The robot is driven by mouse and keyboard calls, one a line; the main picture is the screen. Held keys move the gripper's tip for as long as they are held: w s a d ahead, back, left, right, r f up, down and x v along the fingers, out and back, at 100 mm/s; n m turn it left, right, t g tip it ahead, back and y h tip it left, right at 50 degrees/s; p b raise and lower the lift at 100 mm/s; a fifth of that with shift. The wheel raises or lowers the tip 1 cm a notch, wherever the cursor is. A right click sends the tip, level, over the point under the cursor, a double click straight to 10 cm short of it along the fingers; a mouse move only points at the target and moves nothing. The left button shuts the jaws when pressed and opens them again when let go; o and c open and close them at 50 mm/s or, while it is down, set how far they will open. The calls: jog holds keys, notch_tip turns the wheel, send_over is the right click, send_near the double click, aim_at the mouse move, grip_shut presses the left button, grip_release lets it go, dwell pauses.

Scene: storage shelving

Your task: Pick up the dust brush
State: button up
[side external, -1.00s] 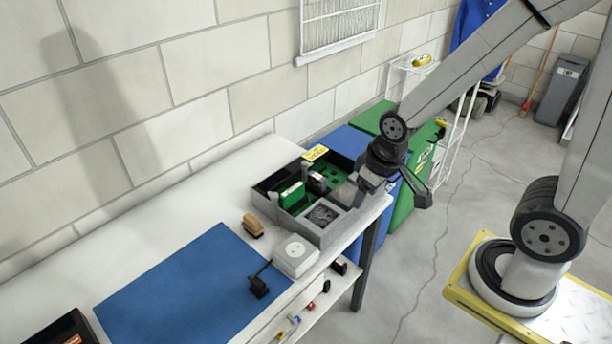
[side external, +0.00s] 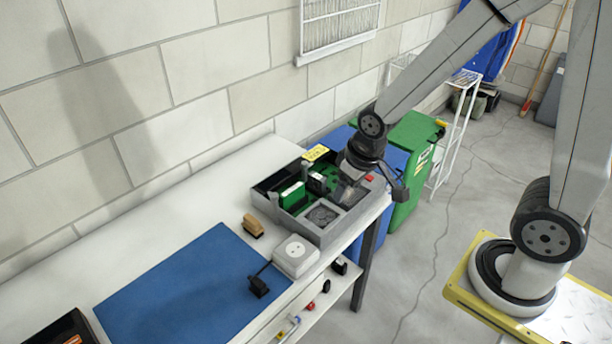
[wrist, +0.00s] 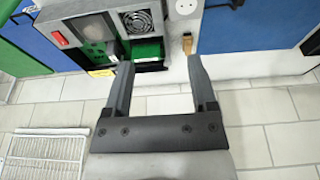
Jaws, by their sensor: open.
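In the wrist view the brush (wrist: 188,44) shows small, just beyond the right fingertip and close to the tray. My gripper (wrist: 160,64) is open, with nothing between its fingers. In the side view it is above the back right part of the tray, apart from the brush. Its fingertips are hard to make out there.
The grey tray (side external: 323,238) holds a green board and dark parts. A white socket box (side external: 295,257) with a black plug sits in front of it. A blue mat (side external: 190,285) lies left, the block wall stands behind, and bins are at right.

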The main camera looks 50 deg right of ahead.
jog(key=w+a+f, duration=0.1)
jog(key=w+f, duration=0.2)
jog(key=w, duration=0.4)
jog(key=w+a+f, duration=0.2)
jog(key=w+f, duration=0.2)
jog(key=w, duration=0.3)
jog(key=t, duration=0.2)
send_near(251, 219)
jog(key=f, duration=0.2)
jog(key=shift+w+d+f, duration=0.1)
jog(key=shift+w+f, duration=0.05)
jog(key=shift+w, duration=0.35)
jog(key=shift+w+f, duration=0.1)
jog(key=shift+f, duration=0.05)
jog(key=shift+x, duration=1.15)
jog(key=shift+f, duration=0.1)
jog(key=shift+x, duration=2.5)
